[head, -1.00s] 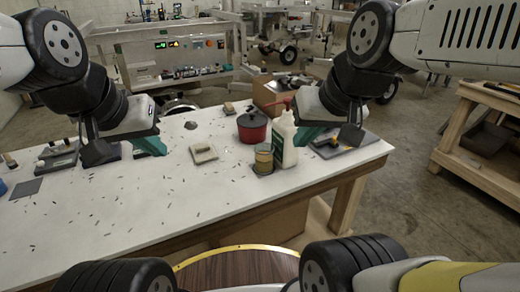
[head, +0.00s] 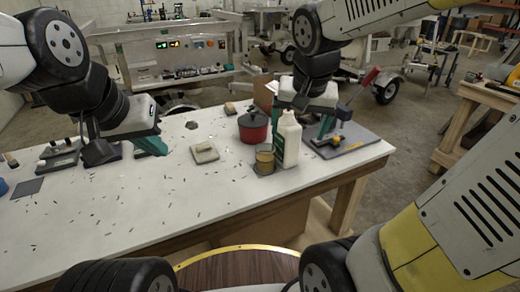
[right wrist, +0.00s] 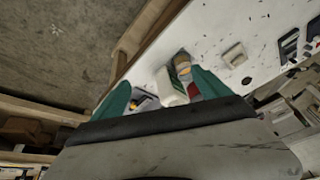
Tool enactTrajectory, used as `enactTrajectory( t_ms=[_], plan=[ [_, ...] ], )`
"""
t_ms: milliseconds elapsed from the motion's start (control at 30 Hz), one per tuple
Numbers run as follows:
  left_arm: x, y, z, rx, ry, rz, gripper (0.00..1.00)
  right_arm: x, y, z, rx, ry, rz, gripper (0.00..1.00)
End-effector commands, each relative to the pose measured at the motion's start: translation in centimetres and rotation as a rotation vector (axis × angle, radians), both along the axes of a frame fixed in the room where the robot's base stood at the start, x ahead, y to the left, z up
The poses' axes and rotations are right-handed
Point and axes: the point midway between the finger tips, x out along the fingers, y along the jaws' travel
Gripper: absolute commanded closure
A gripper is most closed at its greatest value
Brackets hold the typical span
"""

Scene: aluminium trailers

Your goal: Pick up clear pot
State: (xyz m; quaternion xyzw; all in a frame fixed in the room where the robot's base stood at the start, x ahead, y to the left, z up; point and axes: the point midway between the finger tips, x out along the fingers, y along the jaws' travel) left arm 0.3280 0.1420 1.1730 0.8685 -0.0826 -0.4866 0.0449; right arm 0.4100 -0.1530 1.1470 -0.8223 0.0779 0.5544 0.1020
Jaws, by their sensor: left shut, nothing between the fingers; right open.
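A small clear pot (head: 264,158) with yellow-brown contents stands on the white table in the head view, in front of a white bottle (head: 290,138). In the right wrist view, the pot (right wrist: 183,68) shows between my fingers, beyond the bottle (right wrist: 170,88). My right gripper (head: 301,122) is open behind and around the upper bottle area; contact cannot be told. Its two teal fingers are spread in the right wrist view (right wrist: 161,76). My left gripper (head: 157,150) is shut and empty over the left part of the table.
A red pot with a dark lid (head: 253,126) stands behind the clear pot. A grey plate with a red-handled tool (head: 345,142) lies to the right. A flat beige block (head: 205,153) lies to the left. The table's front middle holds only small scattered bits.

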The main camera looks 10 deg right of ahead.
Motion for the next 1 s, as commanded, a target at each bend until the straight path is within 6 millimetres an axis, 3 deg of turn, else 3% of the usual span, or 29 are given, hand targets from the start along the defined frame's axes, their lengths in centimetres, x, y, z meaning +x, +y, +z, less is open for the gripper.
enactTrajectory(
  t_ms=[300, 500, 733, 1000],
  plan=[
    [0.0, 0.0, 0.0, 0.000, 0.000, 0.000, 1.00, 10.9, 2.4, -6.6, -0.118, 0.035, -0.335, 0.13],
    [0.0, 0.0, 0.0, 0.000, 0.000, 0.000, 1.00, 16.4, 5.3, -11.8, -0.151, -0.027, -0.497, 0.13],
    [0.0, 0.0, 0.0, 0.000, 0.000, 0.000, 1.00, 19.0, 7.2, -15.1, -0.149, -0.080, -0.581, 0.13],
    [0.0, 0.0, 0.0, 0.000, 0.000, 0.000, 1.00, 20.0, 6.3, -17.5, -0.148, -0.084, -0.591, 0.13]
  ],
)
